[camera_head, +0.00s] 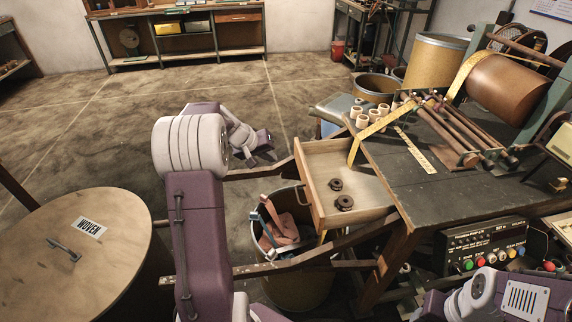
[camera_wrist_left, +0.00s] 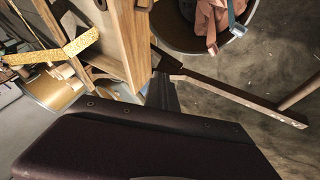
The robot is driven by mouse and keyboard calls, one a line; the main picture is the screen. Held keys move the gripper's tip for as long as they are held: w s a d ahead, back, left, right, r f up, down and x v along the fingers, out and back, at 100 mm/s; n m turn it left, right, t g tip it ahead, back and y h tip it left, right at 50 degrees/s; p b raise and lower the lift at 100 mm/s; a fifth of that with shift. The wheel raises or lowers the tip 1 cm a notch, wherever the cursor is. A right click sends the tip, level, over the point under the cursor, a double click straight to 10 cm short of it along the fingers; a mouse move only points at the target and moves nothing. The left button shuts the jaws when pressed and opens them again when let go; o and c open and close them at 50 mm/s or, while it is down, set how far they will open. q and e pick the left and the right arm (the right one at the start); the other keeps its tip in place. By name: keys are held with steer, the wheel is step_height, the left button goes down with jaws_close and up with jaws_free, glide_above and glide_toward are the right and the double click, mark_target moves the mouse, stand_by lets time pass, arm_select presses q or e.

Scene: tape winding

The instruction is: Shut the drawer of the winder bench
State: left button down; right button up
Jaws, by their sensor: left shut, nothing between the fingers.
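The drawer (camera_head: 308,187) of the winder bench (camera_head: 413,166) stands pulled out to the left, with its pale wooden front facing my left arm. Two dark rings lie inside it. My left gripper (camera_head: 270,157) is shut and empty, just left of the drawer front in the head view. In the left wrist view, its dark fingers (camera_wrist_left: 161,90) are close to the wooden drawer front (camera_wrist_left: 132,45). I cannot tell whether they touch. Part of my right arm shows at the lower right, but its gripper is out of view.
A bin (camera_head: 300,291) with cloth stands below the drawer. A round-topped drum (camera_head: 105,262) marked WOVEN stands at the lower left. Yellow tape (camera_head: 375,128) hangs over the bench edge by the drawer. Open floor lies beyond my left arm.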

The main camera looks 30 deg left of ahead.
arm_select(q)
steer(key=shift+w+d+f+b, duration=0.1)
steer(key=shift+w+d+f, duration=0.65)
steer(key=shift+w+f, duration=0.5)
steer(key=shift+w+d+f+b, duration=0.1)
steer(key=shift+w+d+f, duration=0.7)
steer(key=shift+w+f, duration=0.45)
steer(key=shift+w+d+f+b, duration=0.1)
steer(key=shift+w+d+f, duration=0.65)
steer(key=shift+w+f, duration=0.45)
steer(key=shift+w+r, duration=0.1)
steer(key=shift+r, duration=0.05)
